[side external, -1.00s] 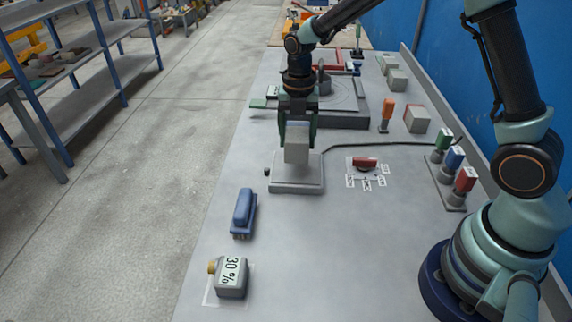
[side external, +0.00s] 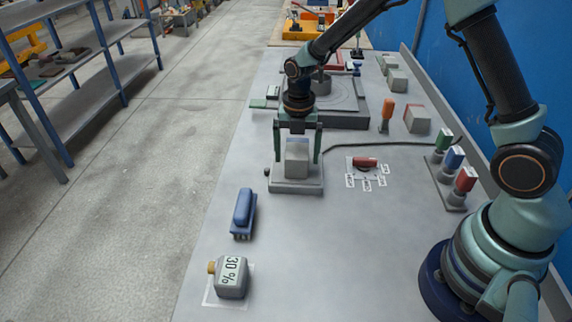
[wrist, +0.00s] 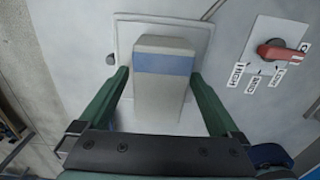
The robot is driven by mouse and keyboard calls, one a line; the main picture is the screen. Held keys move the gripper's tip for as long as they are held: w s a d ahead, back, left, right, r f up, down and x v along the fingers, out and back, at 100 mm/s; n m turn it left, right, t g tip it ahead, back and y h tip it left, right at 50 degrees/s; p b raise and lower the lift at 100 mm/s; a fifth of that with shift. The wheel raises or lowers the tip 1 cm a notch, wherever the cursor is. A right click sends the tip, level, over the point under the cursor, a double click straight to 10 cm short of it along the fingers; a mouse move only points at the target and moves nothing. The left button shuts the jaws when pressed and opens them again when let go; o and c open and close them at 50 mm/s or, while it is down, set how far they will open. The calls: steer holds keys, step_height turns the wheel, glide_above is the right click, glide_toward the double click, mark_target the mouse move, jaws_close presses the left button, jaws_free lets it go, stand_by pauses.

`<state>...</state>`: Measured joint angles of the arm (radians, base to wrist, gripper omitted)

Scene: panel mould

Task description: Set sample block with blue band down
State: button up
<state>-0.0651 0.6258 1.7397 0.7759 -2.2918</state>
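The sample block with blue band (side external: 296,160) is a light grey block standing on a low square grey plate (side external: 296,188). In the wrist view the block (wrist: 162,98) shows its blue band (wrist: 164,64) across the upper part, and the plate (wrist: 190,28) shows beyond it. My gripper (side external: 296,157) is open, with one green finger on each side of the block.
A red rotary switch (side external: 366,162) with labels sits right of the plate. A round-topped machine (side external: 345,98) stands behind.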

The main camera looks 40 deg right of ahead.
mark_target(297, 147)
step_height(297, 147, up, 12)
steer(key=shift+f, duration=0.25)
steer(key=s+d+r+m+t, duration=0.1)
steer(key=s+r+m, duration=0.3)
steer(key=m, duration=0.9)
steer(key=s+d+r+m+t, duration=0.2)
steer(key=s+r+m+t, duration=0.2)
steer(key=s+m, duration=0.7)
steer(key=m, duration=0.3)
steer(key=shift+s+r+t, duration=0.15)
steer(key=shift+r+t, duration=0.15)
steer(key=shift+r, duration=0.1)
